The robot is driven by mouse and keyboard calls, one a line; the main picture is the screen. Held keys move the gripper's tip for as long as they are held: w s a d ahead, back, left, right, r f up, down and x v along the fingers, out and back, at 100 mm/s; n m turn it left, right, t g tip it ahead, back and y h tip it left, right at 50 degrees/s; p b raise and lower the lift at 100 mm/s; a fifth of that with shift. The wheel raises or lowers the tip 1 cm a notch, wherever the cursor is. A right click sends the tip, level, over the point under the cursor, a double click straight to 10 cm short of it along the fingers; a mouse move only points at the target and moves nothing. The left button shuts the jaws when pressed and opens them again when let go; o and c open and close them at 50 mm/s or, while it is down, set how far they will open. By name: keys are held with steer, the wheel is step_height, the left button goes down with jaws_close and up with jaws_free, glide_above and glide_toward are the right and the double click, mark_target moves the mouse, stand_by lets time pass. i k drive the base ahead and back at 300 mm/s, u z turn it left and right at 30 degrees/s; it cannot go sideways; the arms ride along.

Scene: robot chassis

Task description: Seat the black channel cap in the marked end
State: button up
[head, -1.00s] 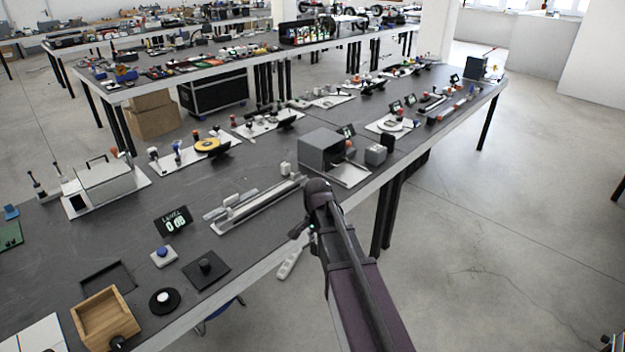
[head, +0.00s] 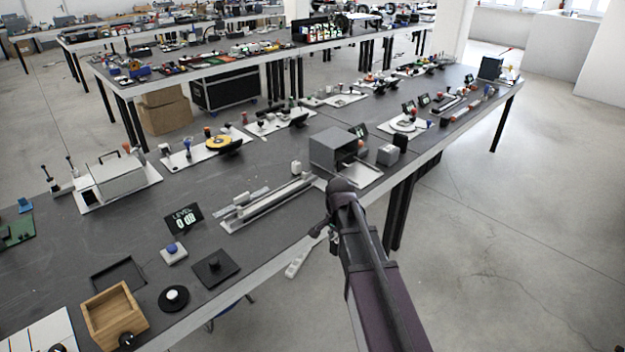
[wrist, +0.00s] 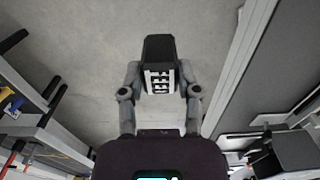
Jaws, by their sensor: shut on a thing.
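In the wrist view, my gripper (wrist: 160,82) is shut on a black block with white ribs or markings, which looks like the black channel cap (wrist: 158,50). The cap sticks out beyond the fingers, over the grey floor. In the head view, my gripper (head: 326,232) is small and dark beside the table's front edge, and the cap cannot be made out there. A long light-grey channel (head: 268,207) lies on the dark table, left of my gripper. Which end of it is marked is too small to tell.
A grey open-fronted box (head: 337,148) stands on the table beyond the channel's right end. A small white block (head: 296,167) is behind the channel. Floor right of the table is clear.

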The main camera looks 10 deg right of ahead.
mark_target(232, 220)
steer(key=u, duration=0.05)
steer(key=i, duration=1)
steer(key=z, duration=0.05)
